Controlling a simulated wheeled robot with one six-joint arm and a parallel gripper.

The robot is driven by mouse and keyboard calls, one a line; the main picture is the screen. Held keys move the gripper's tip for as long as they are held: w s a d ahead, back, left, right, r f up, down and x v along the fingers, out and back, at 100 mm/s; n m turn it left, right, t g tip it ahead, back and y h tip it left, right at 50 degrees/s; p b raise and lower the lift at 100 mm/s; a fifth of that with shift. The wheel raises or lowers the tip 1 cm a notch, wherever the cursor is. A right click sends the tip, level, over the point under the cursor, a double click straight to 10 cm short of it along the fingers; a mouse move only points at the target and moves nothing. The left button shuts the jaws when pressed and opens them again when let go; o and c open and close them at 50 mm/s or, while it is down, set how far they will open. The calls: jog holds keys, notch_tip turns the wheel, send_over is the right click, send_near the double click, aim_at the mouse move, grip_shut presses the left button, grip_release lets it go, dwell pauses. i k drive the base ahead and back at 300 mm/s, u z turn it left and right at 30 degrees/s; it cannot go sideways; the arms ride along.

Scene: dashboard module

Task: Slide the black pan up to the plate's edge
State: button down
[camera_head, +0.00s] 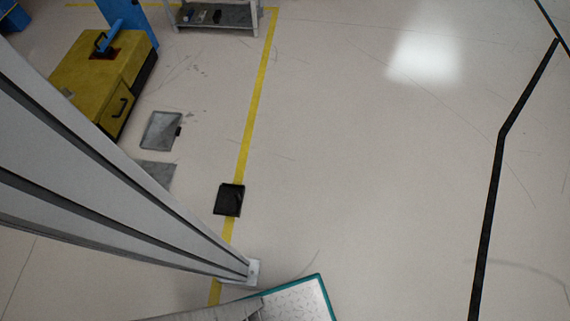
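A black, flat, square object (229,199) lies on the floor across the yellow line; it may be the black pan, but I cannot tell for sure. A grey flat plate (161,130) lies on the floor to its upper left, with a small dark piece at its right edge. A second grey plate (157,172) lies just below that one, partly hidden by a large grey beam. The black object is apart from both plates. I cannot tell which plate the task names. My gripper is not in view.
The grey beam (110,165) crosses the left side down to a foot. A yellow cabinet (92,75) and a grey shelf unit (218,15) stand at the upper left. A teal-edged panel (323,292) is at the bottom.

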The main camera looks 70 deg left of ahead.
aim_at(230, 197)
jog(key=i, duration=1.55)
jog(key=u, duration=3.4)
jog(key=i, duration=0.5)
jog(key=u, duration=0.05)
